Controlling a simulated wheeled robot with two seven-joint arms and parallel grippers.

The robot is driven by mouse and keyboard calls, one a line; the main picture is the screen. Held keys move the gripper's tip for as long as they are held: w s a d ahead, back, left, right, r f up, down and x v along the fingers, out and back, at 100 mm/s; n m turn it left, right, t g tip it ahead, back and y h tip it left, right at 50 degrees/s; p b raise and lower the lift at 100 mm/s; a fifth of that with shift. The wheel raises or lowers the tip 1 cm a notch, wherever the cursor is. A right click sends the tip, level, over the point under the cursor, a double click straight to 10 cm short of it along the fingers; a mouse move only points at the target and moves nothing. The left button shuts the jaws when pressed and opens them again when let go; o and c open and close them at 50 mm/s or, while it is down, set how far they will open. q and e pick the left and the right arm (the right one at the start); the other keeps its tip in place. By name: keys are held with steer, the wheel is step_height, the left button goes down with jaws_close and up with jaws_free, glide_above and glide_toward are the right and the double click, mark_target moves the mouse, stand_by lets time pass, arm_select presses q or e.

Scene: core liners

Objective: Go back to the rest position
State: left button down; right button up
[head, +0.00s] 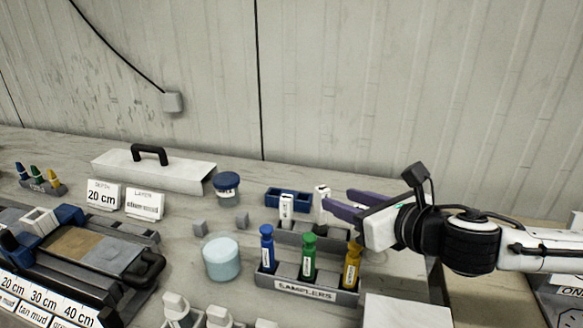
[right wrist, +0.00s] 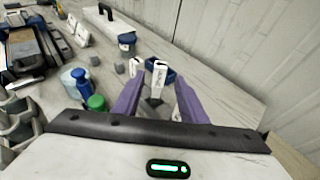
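My right gripper (head: 345,203) reaches in from the right over the back of the samplers rack. Its two purple fingers are spread apart. In the right wrist view, the right gripper (right wrist: 153,100) has nothing clasped between its fingertips. A white labelled piece (right wrist: 160,72) stands beyond the fingers there. In the head view a white labelled piece (head: 322,203) stands close to the fingertips, and I cannot tell whether they touch. My left gripper is in neither view.
The rack marked SAMPLERS (head: 300,288) holds blue (head: 267,250), green (head: 309,258) and yellow (head: 352,265) samplers below my gripper. A pale blue jar (head: 221,258), a blue-lidded jar (head: 227,188), a white lidded box (head: 150,172) and a core tray (head: 90,250) stand left. A wall rises behind.

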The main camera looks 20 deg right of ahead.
steer(key=shift+w, duration=0.1)
steer(key=x, duration=1.1)
steer(key=shift+w+p, duration=0.2)
steer(key=shift+p, duration=0.1)
steer(key=shift+w+r+p, duration=0.2)
steer(key=shift+r+p, duration=0.25)
steer(key=shift+r, duration=1.8)
steer(key=shift+f, duration=0.1)
